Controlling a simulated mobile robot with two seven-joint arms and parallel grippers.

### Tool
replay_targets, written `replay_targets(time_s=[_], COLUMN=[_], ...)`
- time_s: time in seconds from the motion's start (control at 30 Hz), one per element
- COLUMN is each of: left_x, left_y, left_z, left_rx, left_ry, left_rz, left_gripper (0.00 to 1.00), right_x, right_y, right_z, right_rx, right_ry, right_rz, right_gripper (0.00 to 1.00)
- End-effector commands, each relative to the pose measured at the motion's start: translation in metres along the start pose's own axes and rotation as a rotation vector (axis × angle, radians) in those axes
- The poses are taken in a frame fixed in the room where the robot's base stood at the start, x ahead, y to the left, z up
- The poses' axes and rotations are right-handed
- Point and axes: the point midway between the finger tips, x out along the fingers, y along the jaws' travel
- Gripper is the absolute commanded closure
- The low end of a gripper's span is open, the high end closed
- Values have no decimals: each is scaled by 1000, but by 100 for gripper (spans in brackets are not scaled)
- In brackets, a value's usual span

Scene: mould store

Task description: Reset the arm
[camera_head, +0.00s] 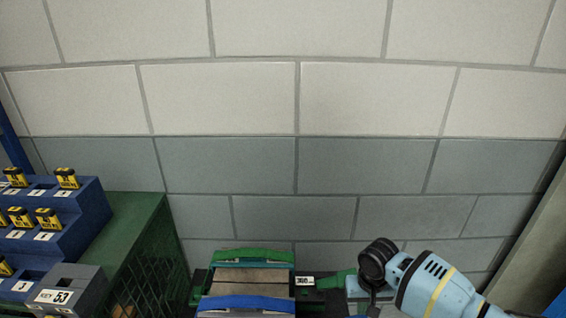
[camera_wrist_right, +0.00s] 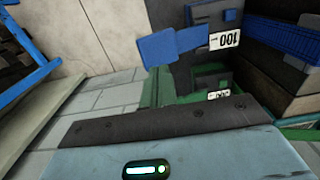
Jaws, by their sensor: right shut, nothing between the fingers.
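My right arm (camera_head: 437,290), light blue with a yellow band, comes in from the lower right in the head view. Its right gripper (camera_head: 373,308) hangs below the black wrist joint at the bottom edge, partly cut off, shut and empty. It is to the right of a strapped stack (camera_head: 250,280) with a green strap and a blue strap. In the right wrist view, a light blue housing with a dark edge plate fills the bottom, and the fingertips cannot be made out. My left gripper is not in view.
A blue stepped rack (camera_head: 88,210) with yellow-and-black pieces stands on a green cabinet (camera_head: 145,225) at left. A grey box labelled 53 (camera_head: 75,283) is in front. A block wall (camera_head: 300,165) closes the back.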

Motion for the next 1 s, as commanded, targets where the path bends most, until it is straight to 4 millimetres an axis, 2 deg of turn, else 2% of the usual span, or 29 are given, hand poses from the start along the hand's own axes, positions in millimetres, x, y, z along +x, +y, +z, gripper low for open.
replay_targets(time_s=[0.17, 0.3, 0.4, 0.57, 0.77, 0.87, 1.0], left_x=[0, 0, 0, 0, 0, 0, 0], left_y=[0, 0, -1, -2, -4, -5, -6], left_z=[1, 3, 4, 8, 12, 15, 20], left_rx=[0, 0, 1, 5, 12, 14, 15], left_ry=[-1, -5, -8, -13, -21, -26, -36], left_rz=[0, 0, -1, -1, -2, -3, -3], left_gripper=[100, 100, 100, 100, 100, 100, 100], right_x=[31, 60, 74, 87, 94, 94, 92], right_y=[-32, -69, -90, -110, -109, -97, -71], right_z=[25, 56, 78, 111, 151, 172, 203], right_rx=[-71, -139, -172, -194, -188, -181, -177], right_ry=[39, 122, 196, 327, 502, 587, 697], right_rz=[-90, -208, -284, -373, -405, -385, -316], right_gripper=[100, 100, 100, 100, 100, 100, 100])
